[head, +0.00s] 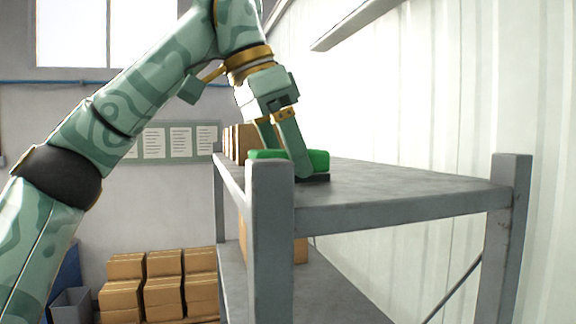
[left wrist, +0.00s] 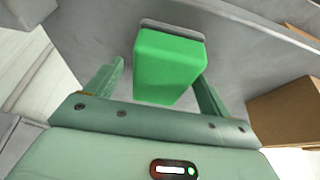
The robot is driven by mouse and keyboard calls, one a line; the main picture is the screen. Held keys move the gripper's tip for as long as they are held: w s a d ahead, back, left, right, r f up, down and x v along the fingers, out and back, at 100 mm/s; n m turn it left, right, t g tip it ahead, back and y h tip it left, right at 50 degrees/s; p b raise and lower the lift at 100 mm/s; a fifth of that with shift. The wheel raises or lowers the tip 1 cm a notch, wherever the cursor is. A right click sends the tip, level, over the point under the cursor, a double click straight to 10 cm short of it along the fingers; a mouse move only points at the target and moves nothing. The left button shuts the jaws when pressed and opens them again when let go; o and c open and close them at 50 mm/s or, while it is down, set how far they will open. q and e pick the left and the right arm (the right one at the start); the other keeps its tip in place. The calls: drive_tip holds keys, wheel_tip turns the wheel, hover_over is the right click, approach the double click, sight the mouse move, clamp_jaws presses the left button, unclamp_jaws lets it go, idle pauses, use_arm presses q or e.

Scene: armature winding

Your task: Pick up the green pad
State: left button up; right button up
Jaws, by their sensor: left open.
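The green pad (head: 319,158) lies on the top of the grey shelf rack, close behind its near corner post. My left gripper (head: 290,165) reaches down over it from the left, with its fingers apart. In the left wrist view the bright green pad (left wrist: 169,66) lies between the two open fingers of my left gripper (left wrist: 160,85), with a visible gap on each side. A grey strip (left wrist: 172,27) runs along the pad's far edge. The near corner post hides part of the pad in the head view. My right gripper is not in view.
The grey shelf top (head: 405,184) is bare to the right of the pad. The corner post (head: 270,215) rises just in front. Cardboard boxes (head: 240,141) stand behind the gripper, and one box (left wrist: 288,112) shows at the right in the left wrist view. More boxes (head: 163,285) are stacked lower left.

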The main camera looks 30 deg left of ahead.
use_arm(q)
drive_tip(key=shift+w+f, duration=0.1)
drive_tip(key=shift+f, duration=0.2)
drive_tip(key=c, duration=1.1)
drive_tip(key=shift+o, duration=0.2)
